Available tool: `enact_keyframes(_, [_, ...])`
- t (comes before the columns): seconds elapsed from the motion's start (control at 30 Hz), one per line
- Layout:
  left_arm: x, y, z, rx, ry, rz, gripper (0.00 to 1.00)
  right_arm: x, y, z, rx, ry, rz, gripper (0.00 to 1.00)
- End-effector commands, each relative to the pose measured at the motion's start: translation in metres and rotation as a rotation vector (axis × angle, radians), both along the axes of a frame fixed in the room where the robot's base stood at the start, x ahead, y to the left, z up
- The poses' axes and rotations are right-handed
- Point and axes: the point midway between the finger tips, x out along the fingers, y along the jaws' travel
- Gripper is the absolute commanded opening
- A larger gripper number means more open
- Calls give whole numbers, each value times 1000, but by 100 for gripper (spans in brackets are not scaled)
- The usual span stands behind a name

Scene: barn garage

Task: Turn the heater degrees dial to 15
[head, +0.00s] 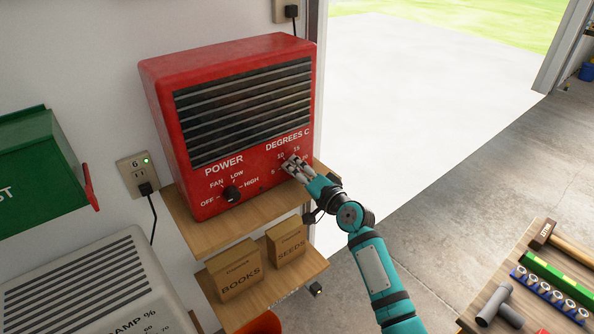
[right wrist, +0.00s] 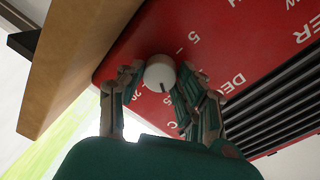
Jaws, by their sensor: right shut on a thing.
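A red heater (head: 205,130) with dark slats stands on a wooden shelf; its front also shows tilted in the right wrist view (right wrist: 225,50). Its DEGREES C dial (right wrist: 160,72) is a pale round knob with a short dark mark at its lower edge in that picture. My right gripper (head: 292,165) is at this dial, its fingers closed on either side of it in the right wrist view (right wrist: 158,85). The gripper hides the dial and some numbers in the head view; I see 5, 10 and 15 around it. The number at the mark is unclear. My left gripper is not in view.
The black POWER dial (head: 231,194) is left of my right gripper. Boxes marked BOOKS (head: 236,270) and SEEDS (head: 287,240) stand on the lower shelf (head: 258,300). A tool table (head: 520,260) is at the lower right; open floor lies between.

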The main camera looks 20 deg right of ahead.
Motion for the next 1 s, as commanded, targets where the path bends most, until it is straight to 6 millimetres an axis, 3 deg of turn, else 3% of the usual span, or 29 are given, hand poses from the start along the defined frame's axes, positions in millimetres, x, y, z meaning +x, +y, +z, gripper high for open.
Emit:
enact_keyframes(0.03, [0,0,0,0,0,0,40,0,0,-1,-1,2,-1,3])
enact_keyframes(0.07, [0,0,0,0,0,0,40,0,0,-1,-1,2,-1,37])
enact_keyframes(0.23, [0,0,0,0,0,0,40,0,0,-1,-1,1,0,58])
enact_keyframes(0.5, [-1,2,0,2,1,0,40,-1,-1,0,-2,0,0,58])
enact_keyframes(0.63, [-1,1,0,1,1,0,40,-11,-4,-1,-3,1,-1,58])
enact_keyframes(1.0, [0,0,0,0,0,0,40,-83,-28,2,-4,3,-1,58])
